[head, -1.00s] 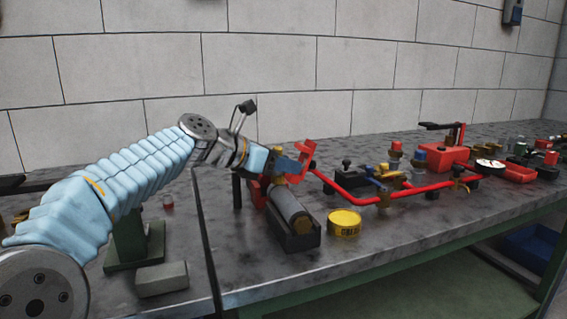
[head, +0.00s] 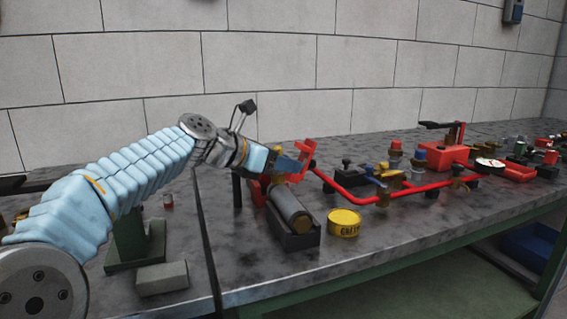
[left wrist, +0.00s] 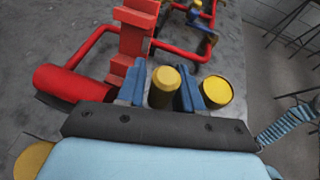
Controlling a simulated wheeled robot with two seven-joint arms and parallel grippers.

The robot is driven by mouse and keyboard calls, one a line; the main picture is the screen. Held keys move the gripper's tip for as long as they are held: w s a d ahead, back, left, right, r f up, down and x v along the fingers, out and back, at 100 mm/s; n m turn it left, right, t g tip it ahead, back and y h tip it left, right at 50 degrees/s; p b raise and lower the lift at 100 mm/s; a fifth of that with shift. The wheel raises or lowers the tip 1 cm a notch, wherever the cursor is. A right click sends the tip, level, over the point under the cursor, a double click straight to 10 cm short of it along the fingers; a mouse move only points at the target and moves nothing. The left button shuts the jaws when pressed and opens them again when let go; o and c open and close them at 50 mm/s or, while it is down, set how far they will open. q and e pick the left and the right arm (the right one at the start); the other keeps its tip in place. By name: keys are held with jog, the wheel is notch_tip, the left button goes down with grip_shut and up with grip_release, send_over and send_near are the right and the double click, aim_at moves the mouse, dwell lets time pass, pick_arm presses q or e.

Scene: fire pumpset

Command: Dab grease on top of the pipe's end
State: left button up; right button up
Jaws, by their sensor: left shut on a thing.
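My left gripper (head: 292,168) reaches in from the left, beside the left end of the red pipe (head: 345,189). In the left wrist view, its blue fingers (left wrist: 162,92) are shut on a small olive-brown cylinder with a yellow top (left wrist: 164,78). A yellow tin with dark lettering (head: 344,223) stands on the bench right of and below the gripper. It also shows just right of the fingers in the left wrist view (left wrist: 217,91). The fingers hide the held thing's lower part. My right gripper is out of view.
A grey cylinder (head: 286,203) lies in a dark cradle below the gripper. A red upright bracket (head: 306,150) stands close by the fingertips. Valves and a red box (head: 445,156) fill the bench to the right.

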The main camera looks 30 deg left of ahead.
pick_arm(q)
jog(key=shift+p, duration=0.85)
dwell(3.9)
dwell(0.4)
jog(key=shift+s+d, duration=0.45)
jog(key=shift+w+a, duration=0.1)
jog(key=shift+a, duration=0.05)
dwell(1.2)
jog(key=shift+w+a, duration=0.75)
jog(key=shift+a, duration=0.05)
